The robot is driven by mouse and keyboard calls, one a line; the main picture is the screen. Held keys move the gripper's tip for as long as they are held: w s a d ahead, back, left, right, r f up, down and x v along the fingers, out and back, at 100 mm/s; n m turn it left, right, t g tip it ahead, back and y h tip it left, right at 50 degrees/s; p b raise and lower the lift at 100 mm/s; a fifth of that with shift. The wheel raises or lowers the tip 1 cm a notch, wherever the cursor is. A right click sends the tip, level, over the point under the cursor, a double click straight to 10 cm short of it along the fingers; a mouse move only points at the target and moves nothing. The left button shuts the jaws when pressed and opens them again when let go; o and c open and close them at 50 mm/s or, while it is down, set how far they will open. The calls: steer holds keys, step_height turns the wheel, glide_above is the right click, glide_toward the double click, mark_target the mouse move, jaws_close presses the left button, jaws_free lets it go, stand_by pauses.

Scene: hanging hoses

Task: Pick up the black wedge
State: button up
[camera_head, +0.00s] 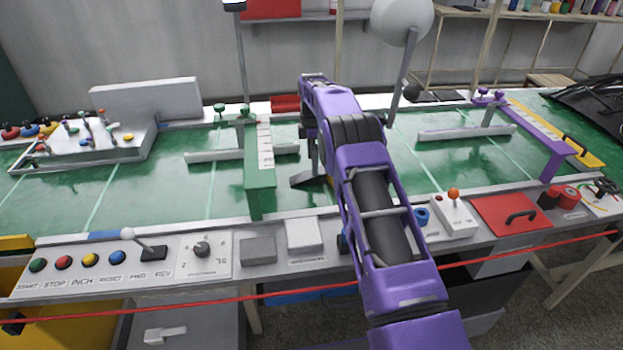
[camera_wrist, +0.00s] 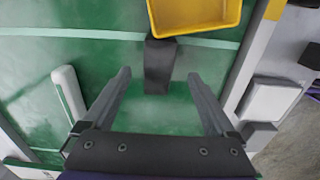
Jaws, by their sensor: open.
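The black wedge (camera_wrist: 159,66) shows in the wrist view as a dark, narrow block on the green surface. Its far end meets the near edge of a yellow tray (camera_wrist: 195,14); I cannot tell whether they touch. My gripper (camera_wrist: 158,74) is open, with one finger on each side of the wedge in the picture and a gap on both sides. How far the fingertips are above the surface is unclear. In the head view the wedge (camera_head: 304,180) lies on the green table, below and left of my purple arm, which hides most of the tray.
A green raised bar (camera_head: 260,185) stands left of the wedge in the head view. A white bar (camera_wrist: 68,92) lies left of my fingers in the wrist view. A control panel (camera_head: 300,255) runs along the table's front edge.

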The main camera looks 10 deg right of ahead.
mark_target(307, 177)
steer(key=f, duration=0.5)
steer(key=shift+a, duration=0.2)
steer(key=shift+r, duration=0.1)
steer(key=shift+c, duration=0.2)
jaws_close()
